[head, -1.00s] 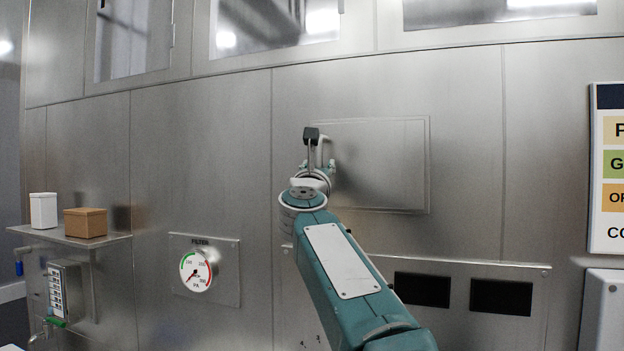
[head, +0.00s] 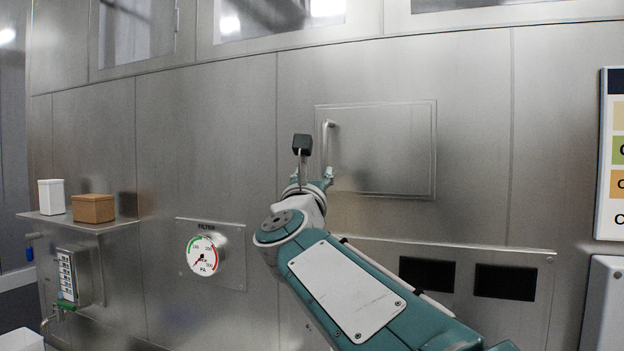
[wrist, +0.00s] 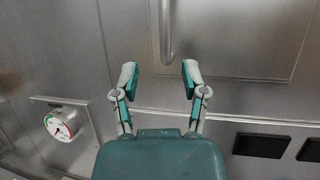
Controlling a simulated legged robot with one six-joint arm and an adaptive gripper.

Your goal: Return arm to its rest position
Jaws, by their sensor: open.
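My gripper (wrist: 160,80) is open and empty in the wrist view, its two teal and grey fingers spread apart. In the head view my gripper (head: 311,176) is at the end of my teal and white arm, in front of the steel wall. A closed square steel hatch (head: 385,150) with a vertical bar handle (head: 326,145) is just beyond it. In the wrist view the handle (wrist: 166,30) stands above and between the fingertips, apart from them. A small dark block on a thin stem rises by the gripper in the head view.
A filter gauge (head: 202,255) is on the wall left of my arm. A shelf (head: 60,222) at far left holds a white box (head: 51,197) and a brown box (head: 93,208). Two dark panels (head: 427,274) are right of the arm. A sign (head: 613,155) hangs at the right edge.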

